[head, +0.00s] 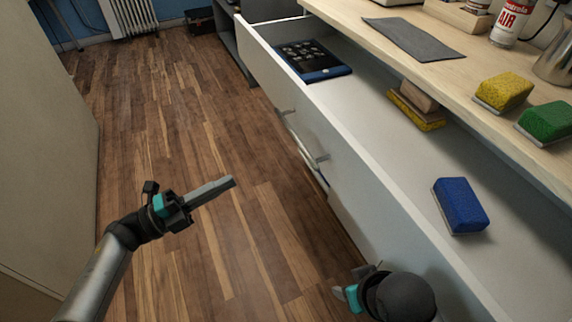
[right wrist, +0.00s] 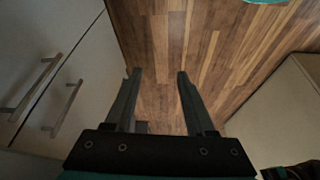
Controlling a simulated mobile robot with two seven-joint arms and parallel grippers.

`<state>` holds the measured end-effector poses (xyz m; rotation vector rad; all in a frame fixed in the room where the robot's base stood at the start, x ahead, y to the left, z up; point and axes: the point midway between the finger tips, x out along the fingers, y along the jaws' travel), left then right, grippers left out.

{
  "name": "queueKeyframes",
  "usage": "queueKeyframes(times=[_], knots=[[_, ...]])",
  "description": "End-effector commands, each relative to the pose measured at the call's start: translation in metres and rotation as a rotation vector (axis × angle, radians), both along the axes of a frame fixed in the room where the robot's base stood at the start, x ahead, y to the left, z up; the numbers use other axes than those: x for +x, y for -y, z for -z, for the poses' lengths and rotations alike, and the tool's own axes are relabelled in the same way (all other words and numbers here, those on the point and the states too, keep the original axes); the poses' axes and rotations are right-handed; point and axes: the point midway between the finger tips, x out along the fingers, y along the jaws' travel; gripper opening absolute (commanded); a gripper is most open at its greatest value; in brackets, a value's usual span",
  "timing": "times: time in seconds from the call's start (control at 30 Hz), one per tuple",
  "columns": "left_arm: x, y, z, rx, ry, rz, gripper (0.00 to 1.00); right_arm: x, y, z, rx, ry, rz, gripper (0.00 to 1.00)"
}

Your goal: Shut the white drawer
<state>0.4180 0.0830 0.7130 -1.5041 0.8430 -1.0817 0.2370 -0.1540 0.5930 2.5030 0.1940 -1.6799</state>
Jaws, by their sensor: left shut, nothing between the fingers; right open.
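The white drawer (head: 375,170) is pulled out from under the wooden counter, and its inside shows in the head view. A dark blue flat item with a black patterned top (head: 313,60), a yellow and brown sponge (head: 417,105) and a blue sponge (head: 461,205) lie in it. My left gripper (head: 232,182) is shut and empty above the floor, left of the drawer and apart from it. My right gripper (right wrist: 160,72) is open and empty, its fingers pointing over the floor. In the head view it is low beside the drawer front, mostly hidden by its own wrist.
The counter (head: 465,75) holds a grey cloth (head: 413,39), a yellow sponge (head: 503,92), a green sponge (head: 547,122) and a spray can (head: 510,22). Bar handles (right wrist: 67,108) show on pale fronts in the right wrist view. The wooden floor (head: 165,120) left of the drawer is clear.

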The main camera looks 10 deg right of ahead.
Motion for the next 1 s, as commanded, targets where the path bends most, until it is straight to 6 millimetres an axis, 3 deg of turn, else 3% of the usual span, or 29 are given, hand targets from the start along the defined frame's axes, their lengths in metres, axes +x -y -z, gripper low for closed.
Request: queueKeyframes(times=[0.27,0.6,0.73,1.0], knots=[[-0.002,0.013,-0.004,0.015,0.041,0.040,0.00,-0.001,0.000,-0.008,0.001,0.011,0.000,0.55],[0.019,0.076,-0.017,0.011,0.041,0.038,0.00,-0.003,0.001,-0.026,0.005,0.041,0.001,0.55],[0.028,0.101,-0.022,0.011,0.041,0.036,0.00,0.007,-0.009,-0.022,0.033,0.110,-0.018,0.55],[0.035,0.123,-0.027,0.014,0.037,0.036,0.00,0.023,-0.026,-0.018,0.083,0.230,-0.044,0.55]])
